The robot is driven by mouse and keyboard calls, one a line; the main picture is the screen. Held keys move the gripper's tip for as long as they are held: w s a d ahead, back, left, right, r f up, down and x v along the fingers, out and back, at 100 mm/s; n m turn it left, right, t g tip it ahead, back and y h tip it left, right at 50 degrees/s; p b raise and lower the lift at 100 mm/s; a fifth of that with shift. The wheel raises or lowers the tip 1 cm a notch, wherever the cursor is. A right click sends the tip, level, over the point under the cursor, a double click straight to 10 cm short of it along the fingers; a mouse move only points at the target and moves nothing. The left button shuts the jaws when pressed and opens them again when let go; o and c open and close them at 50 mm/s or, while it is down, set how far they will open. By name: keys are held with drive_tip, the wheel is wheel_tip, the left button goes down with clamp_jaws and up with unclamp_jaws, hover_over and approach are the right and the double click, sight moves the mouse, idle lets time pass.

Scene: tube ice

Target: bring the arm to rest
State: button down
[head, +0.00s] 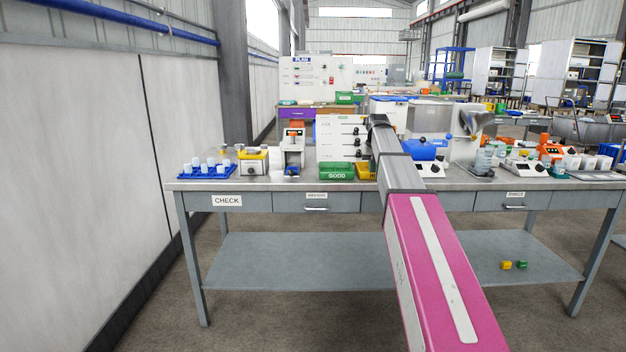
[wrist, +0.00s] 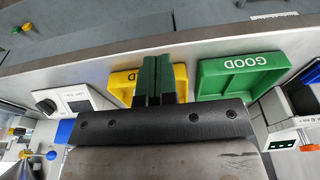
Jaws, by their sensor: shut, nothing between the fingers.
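My gripper (wrist: 155,62) shows in the wrist view with its two dark green fingers pressed together and nothing between them. It is above the worktable (head: 270,184), over or near a yellow tray (wrist: 122,82) that its fingers partly cover. A green tray marked GOOD (wrist: 240,76) lies just right of the fingers in the wrist view. In the head view my pink and grey arm reaches forward over the table's front edge, and the fingers are hidden there.
The green tray (head: 337,172) stands near the front edge. A blue rack (head: 207,174) with white tubes is at the far left. Several instruments crowd the tabletop, including a blue-lidded device (head: 424,150). Two small blocks, yellow (head: 506,265) and green (head: 522,265), lie on the lower shelf.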

drive_tip(key=s+a+f, duration=0.1)
drive_tip(key=s+f, duration=0.6)
drive_tip(key=f, duration=0.4)
drive_tip(key=s+a+f, duration=0.1)
drive_tip(key=s+f, duration=0.6)
drive_tip(key=f, duration=0.4)
drive_tip(key=s+a+f+g, duration=0.1)
drive_tip(key=s+a+f, duration=0.1)
drive_tip(key=s+f, duration=1.3)
drive_tip(key=s, duration=0.4)
drive_tip(key=shift+s+f+g, duration=0.2)
drive_tip(key=shift+f+g, duration=0.1)
drive_tip(key=shift+g, duration=0.1)
idle(1.2)
